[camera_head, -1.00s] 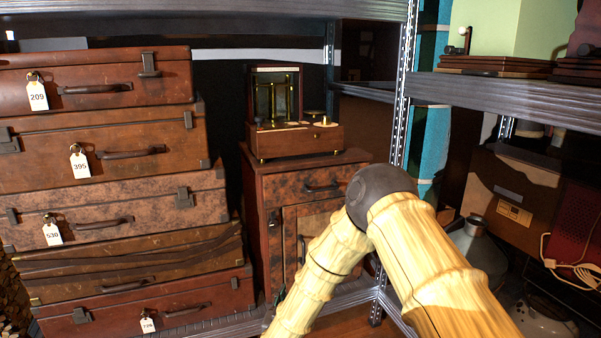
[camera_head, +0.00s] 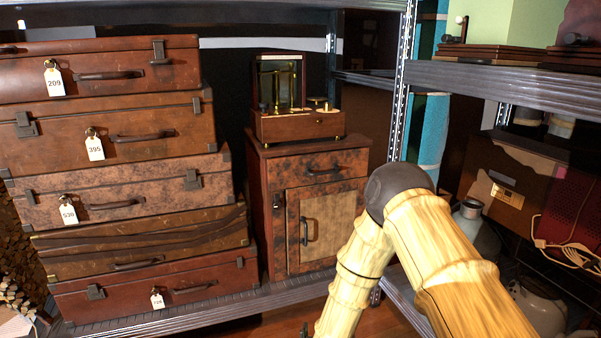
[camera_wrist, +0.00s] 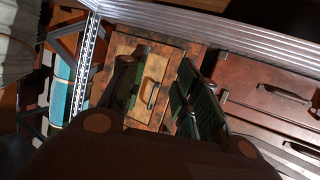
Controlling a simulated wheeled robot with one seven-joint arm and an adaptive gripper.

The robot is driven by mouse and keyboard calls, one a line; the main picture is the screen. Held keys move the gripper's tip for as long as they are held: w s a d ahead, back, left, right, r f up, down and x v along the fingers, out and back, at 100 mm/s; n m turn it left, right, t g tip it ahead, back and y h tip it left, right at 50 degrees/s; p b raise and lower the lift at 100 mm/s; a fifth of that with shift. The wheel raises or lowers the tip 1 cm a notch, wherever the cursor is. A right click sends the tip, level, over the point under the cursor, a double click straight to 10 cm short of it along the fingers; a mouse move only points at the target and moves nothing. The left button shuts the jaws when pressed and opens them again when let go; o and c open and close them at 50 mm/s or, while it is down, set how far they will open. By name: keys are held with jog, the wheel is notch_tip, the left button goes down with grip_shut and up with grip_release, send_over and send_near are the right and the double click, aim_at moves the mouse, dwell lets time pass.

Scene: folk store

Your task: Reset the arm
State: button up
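My arm, with pale bamboo-like links and a dark elbow joint, reaches up from the bottom of the head view at right of centre. My gripper is out of sight there, below the picture. In the wrist view my gripper (camera_wrist: 160,88) shows two dark fingers with green inner pads. The fingers are spread apart with nothing between them. Behind them is a small wooden cabinet (camera_wrist: 125,45), tilted in this view. The cabinet also stands in the middle of the head view (camera_head: 278,215).
A stack of brown suitcases (camera_head: 105,125) with number tags stands at left. A wooden balance case (camera_head: 300,125) sits on the cabinet. A metal shelf post (camera_head: 402,90) and shelf edge (camera_head: 500,80) are at right. A wooden radio-like box (camera_head: 510,185) stands beneath that shelf.

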jog(key=s+d+f+g+y, duration=0.1)
jog(key=s+d+f+g, duration=0.2)
jog(key=s+d+f, duration=0.45)
jog(key=s+d+f+g, duration=0.2)
jog(key=s+f+g, duration=0.25)
jog(key=s, duration=0.65)
jog(key=s+d+f+g, duration=0.1)
jog(key=s+d+g, duration=0.3)
jog(key=s, duration=0.8)
jog(key=s+d+f+g, duration=0.15)
jog(key=s+d, duration=0.35)
jog(key=s, duration=0.6)
notch_tip(320, 180, up, 31)
jog(key=p, duration=3)
jog(key=shift+s+d+g, duration=0.2)
jog(key=shift+s+g, duration=0.2)
